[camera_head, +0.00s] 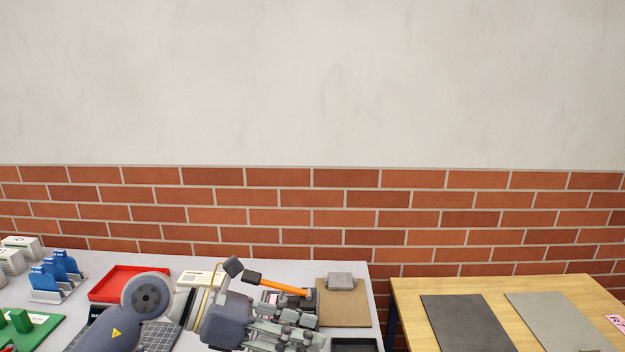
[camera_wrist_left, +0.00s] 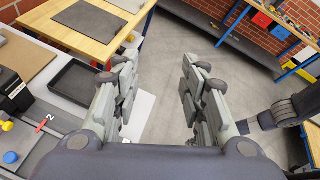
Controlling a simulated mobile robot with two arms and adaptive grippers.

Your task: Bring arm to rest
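My left arm comes in from the left in the head view and reaches across the front of the grey-white table (camera_head: 350,268). My left gripper (camera_head: 312,336) is above that table near its right front part. In the left wrist view the gripper (camera_wrist_left: 160,78) has its two fingers spread well apart with nothing between them. Floor and a pale flat surface show below the gap. My right gripper is in neither view. A dark arm link (camera_wrist_left: 285,112) at the right of the wrist view looks like my right arm.
A red tray (camera_head: 120,284), an orange-handled tool (camera_head: 280,286), a brown clipboard (camera_head: 343,304) and a black tray (camera_head: 355,345) lie on the table. Blue holders (camera_head: 62,266) stand at left. A wooden table (camera_head: 405,297) with grey panels stands right, across a narrow gap.

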